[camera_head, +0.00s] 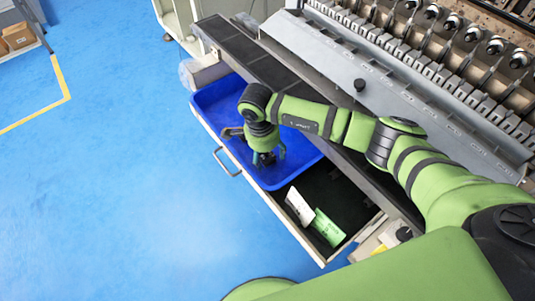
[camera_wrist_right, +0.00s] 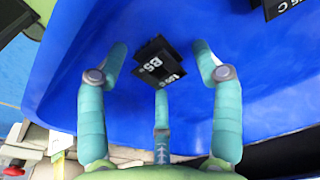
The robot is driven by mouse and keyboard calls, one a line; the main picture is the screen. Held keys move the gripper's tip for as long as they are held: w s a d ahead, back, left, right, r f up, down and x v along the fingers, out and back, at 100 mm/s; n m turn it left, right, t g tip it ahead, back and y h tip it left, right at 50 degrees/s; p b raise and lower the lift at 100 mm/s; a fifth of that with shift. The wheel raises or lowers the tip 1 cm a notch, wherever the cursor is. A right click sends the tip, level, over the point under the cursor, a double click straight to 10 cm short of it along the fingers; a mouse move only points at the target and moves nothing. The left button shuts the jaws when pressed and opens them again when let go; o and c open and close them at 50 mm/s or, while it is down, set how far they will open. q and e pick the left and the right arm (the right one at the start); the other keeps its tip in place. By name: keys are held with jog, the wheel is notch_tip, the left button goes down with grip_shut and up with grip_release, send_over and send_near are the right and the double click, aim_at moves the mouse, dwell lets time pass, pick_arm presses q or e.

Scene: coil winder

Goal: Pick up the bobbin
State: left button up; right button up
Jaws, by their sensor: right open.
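A black piece with white lettering (camera_wrist_right: 158,62), which I take to be the bobbin, lies in the blue tray (camera_head: 215,100). In the wrist view it sits between the fingertips of my right gripper (camera_wrist_right: 160,68), with visible gaps to the two side fingers. The third finger points at its near edge, and I cannot tell whether it touches. In the head view the right gripper (camera_head: 267,159) points down into the tray and hides most of what is beneath it. My left gripper is not in view.
A second black lettered piece (camera_wrist_right: 282,6) lies at the wrist view's top edge. The tray sits in a pulled-out drawer with a handle (camera_head: 227,162), a white card (camera_head: 298,207) and a green card (camera_head: 328,228). The winding machine (camera_head: 390,90) stands behind. Blue floor is clear at left.

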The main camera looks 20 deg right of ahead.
jog(key=c, duration=0.7)
jog(key=shift+r, duration=0.2)
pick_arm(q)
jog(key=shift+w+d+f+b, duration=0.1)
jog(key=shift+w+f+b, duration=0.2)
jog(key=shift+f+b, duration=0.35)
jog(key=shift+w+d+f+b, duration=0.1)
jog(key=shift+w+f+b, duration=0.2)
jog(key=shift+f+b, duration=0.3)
pick_arm(e)
jog(key=shift+r, duration=4.8)
